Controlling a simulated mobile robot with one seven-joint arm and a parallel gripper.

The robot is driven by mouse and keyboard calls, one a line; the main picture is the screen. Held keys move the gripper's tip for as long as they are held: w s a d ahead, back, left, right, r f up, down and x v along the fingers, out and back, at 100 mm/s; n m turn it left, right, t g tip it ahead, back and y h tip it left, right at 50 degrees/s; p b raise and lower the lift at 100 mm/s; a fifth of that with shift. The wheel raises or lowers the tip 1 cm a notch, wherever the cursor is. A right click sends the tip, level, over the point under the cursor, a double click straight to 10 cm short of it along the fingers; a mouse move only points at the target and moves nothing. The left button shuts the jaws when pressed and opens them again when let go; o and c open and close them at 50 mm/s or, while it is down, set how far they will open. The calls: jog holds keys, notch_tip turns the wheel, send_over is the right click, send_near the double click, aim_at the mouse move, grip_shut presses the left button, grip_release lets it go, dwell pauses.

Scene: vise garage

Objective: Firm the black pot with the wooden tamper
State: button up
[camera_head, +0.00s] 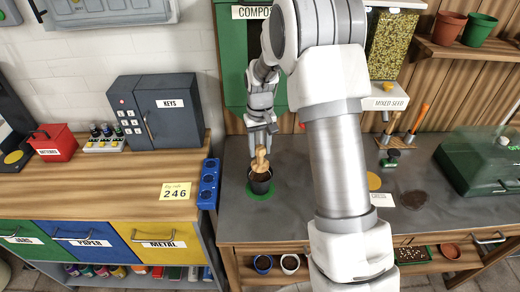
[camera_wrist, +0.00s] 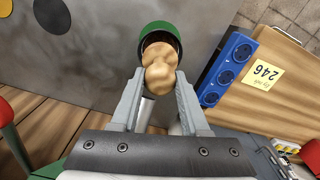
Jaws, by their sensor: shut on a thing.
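My gripper (camera_head: 262,134) is shut on the wooden tamper (camera_head: 260,158), above the black pot (camera_head: 261,186). The tamper's light wood shows between the fingers in the wrist view (camera_wrist: 159,74), and its lower end is hidden in or over the pot's mouth.
A blue socket strip (camera_head: 209,184) stands left of the pot, by the wooden cabinet with a yellow 246 note (camera_head: 175,191). A mixed seed dispenser (camera_head: 386,103) and a green-lidded box (camera_head: 485,158) are at the right. A compost bin (camera_head: 235,60) stands behind.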

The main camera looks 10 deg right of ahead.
jog(key=shift+r+p, duration=0.35)
jog(key=shift+r, duration=0.6)
jog(key=shift+r+p, duration=1.9)
jog(key=shift+r, duration=1.15)
jog(key=shift+f, duration=0.1)
